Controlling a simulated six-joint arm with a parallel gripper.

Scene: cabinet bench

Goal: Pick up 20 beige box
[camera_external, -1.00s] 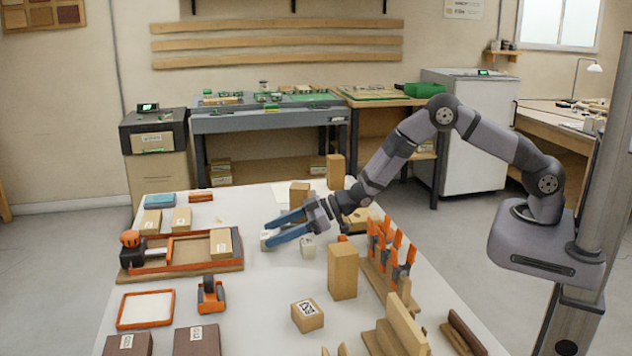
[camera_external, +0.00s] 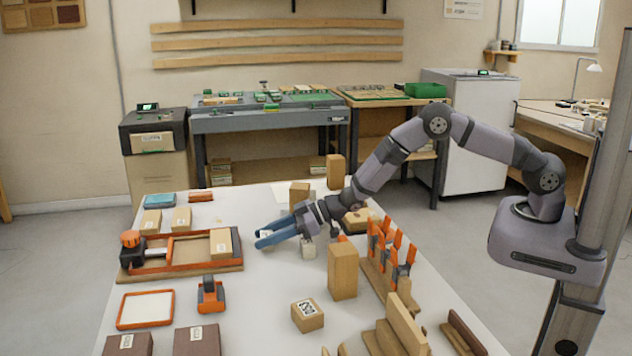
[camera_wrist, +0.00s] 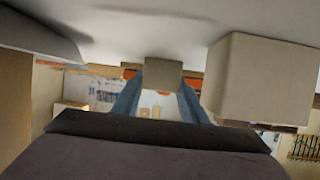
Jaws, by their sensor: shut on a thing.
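My gripper (camera_external: 264,239) is low over the white table in the external view, its blue fingers pointing left. In the wrist view the two blue fingers (camera_wrist: 160,95) close on a small beige box (camera_wrist: 163,72) at their tips. The fingers hide this box in the external view, and I cannot read a number on it. I cannot tell whether it still touches the table.
A tall wooden block (camera_external: 342,271) stands right of my gripper, before the orange clamps (camera_external: 388,250). Another block (camera_external: 299,194) is behind it. An orange-framed tray (camera_external: 175,252) lies left; a labelled box (camera_external: 307,315) is nearer.

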